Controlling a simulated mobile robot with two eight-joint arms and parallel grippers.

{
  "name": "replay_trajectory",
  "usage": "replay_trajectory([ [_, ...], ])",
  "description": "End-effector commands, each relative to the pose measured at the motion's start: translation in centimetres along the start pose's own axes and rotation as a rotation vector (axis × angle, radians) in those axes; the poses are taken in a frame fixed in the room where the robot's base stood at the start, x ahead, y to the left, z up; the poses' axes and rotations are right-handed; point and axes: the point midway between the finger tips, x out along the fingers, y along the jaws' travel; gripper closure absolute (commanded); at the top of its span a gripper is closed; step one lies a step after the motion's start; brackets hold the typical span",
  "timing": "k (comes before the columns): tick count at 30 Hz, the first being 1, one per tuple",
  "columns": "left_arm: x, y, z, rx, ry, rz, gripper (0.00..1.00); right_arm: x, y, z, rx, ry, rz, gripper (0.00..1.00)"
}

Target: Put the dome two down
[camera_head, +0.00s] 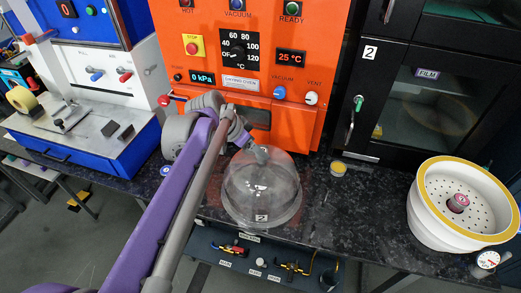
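The clear dome marked 2 (262,192) is upright in front of the orange oven, near the front edge of the dark bench. I cannot tell whether its rim touches the bench or hangs just above it. My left gripper (257,151) is at the grey knob on top of the dome and seems shut on it; the fingertips are small and partly hidden by the wrist. My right gripper is not in view.
A white round vessel with a yellow rim (424,219) stands on the right of the dark bench (350,215). The orange drying oven (290,128) is behind. Bench between dome and vessel is clear.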

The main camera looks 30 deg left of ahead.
Motion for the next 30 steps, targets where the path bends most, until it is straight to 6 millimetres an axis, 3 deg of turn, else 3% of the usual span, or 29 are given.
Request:
replay_trajectory([
  [3,-2.8,-0.1,0.0,-0.002,0.000,-0.003,0.24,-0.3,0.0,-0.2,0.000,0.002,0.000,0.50],
  [9,-5.9,0.0,0.0,-0.002,0.000,-0.001,0.24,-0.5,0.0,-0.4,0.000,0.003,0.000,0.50],
  [17,-6.9,0.4,0.2,-0.003,-0.004,0.000,0.24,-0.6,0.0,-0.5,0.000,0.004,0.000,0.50],
  [20,-5.6,3.0,1.7,-0.032,-0.034,-0.001,0.24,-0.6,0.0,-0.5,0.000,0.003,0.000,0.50],
  [22,-4.1,6.1,3.9,-0.075,-0.069,-0.015,0.24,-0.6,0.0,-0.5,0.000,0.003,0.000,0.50],
  [27,-0.3,13.5,11.4,-0.193,-0.128,-0.090,0.24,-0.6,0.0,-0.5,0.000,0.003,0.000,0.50],
  [30,1.1,16.0,15.2,-0.250,-0.126,-0.134,0.24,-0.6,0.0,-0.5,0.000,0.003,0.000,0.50],
])
